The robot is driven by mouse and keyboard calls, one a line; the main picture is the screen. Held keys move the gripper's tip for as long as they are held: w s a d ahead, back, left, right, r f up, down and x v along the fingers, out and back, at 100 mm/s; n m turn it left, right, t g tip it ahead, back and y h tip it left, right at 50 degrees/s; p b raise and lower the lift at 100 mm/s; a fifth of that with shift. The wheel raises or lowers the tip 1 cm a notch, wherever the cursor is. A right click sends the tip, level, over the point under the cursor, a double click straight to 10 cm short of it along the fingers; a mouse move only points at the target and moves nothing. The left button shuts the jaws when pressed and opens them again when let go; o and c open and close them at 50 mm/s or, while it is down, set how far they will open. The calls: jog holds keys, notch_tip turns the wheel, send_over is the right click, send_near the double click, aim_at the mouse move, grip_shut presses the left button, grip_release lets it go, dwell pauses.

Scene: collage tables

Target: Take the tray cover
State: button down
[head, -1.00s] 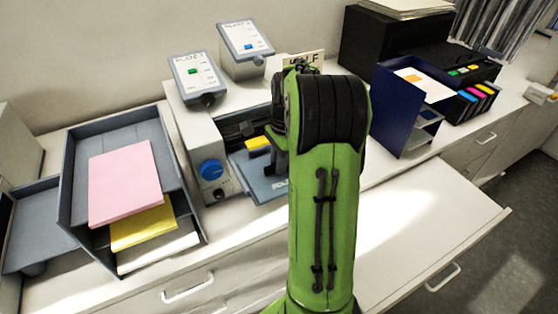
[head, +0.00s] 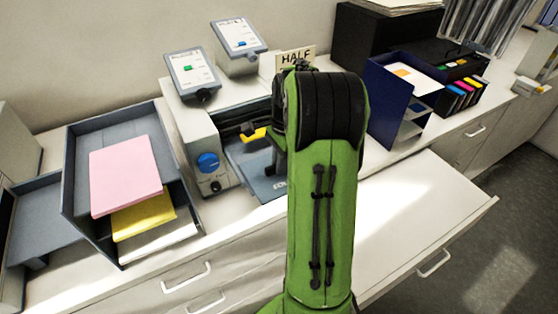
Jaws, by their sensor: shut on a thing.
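The tray cover looks to be the flat blue-grey plate (head: 258,178) with dark lettering at its front, sticking out of the pale machine (head: 190,130). A yellow piece (head: 253,134) sits above its back part, in the machine's slot. My gripper (head: 274,155) is mostly hidden behind my green and black arm. Only a dark part of it shows, at the plate's right side. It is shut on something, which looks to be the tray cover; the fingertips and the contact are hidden.
A grey letter tray (head: 70,190) with pink, yellow and white paper stands left of the machine. A blue organiser (head: 388,105) and a black printer with colour cartridges (head: 460,92) stand right. The pale counter in front, right of my arm, is clear.

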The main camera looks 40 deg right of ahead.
jog(key=c, duration=1.5)
grip_release()
jog(key=shift+w+d+f, duration=0.1)
jog(key=shift+w, duration=0.05)
jog(key=o, duration=0.4)
jog(key=shift+o, duration=0.2)
notch_tip(320, 180, up, 16)
jog(key=d+p, duration=0.1)
jog(key=shift+s+d+p, duration=0.3)
jog(key=shift+s+p, duration=0.1)
jog(key=shift+f, duration=0.1)
